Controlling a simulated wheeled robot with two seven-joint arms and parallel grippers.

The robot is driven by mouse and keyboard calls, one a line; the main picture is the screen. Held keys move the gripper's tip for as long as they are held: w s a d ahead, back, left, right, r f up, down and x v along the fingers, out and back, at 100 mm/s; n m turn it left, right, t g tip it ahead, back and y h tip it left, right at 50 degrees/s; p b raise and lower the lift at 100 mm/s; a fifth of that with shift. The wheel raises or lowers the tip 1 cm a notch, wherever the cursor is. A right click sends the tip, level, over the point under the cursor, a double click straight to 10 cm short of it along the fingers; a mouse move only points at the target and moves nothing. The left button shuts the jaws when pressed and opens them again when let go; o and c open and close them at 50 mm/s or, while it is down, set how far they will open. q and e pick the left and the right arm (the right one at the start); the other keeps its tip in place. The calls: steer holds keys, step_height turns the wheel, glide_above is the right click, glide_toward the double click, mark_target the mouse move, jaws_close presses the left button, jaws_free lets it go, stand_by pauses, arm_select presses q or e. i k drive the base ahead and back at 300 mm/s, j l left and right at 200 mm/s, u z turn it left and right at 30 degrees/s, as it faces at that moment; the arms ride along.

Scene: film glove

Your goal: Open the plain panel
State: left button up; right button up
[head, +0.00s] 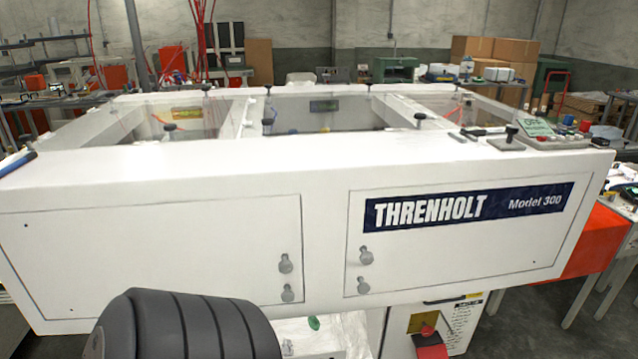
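The plain panel (150,255) is the white door without lettering on the left of the white machine's front. It looks shut, flush in its dark outline. Two round grey knobs or latches (286,264) sit one above the other near its right edge. The panel on the right (450,245) carries the dark "THRENHOLT Model 300" label and has two similar knobs near its left edge; it also looks shut. A dark ribbed rounded part (185,328), apparently mine, covers the area below the plain panel at the bottom. Neither of my grippers is in view.
The machine's top (330,155) has open bays and several black knobs. A control box (540,133) stands at its right end. An orange-red part (597,240) and tables stand to the right. Below the front are a yellow-marked plate and a red item (430,342).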

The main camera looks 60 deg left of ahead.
mark_target(73, 262)
steer(key=u, duration=2.9)
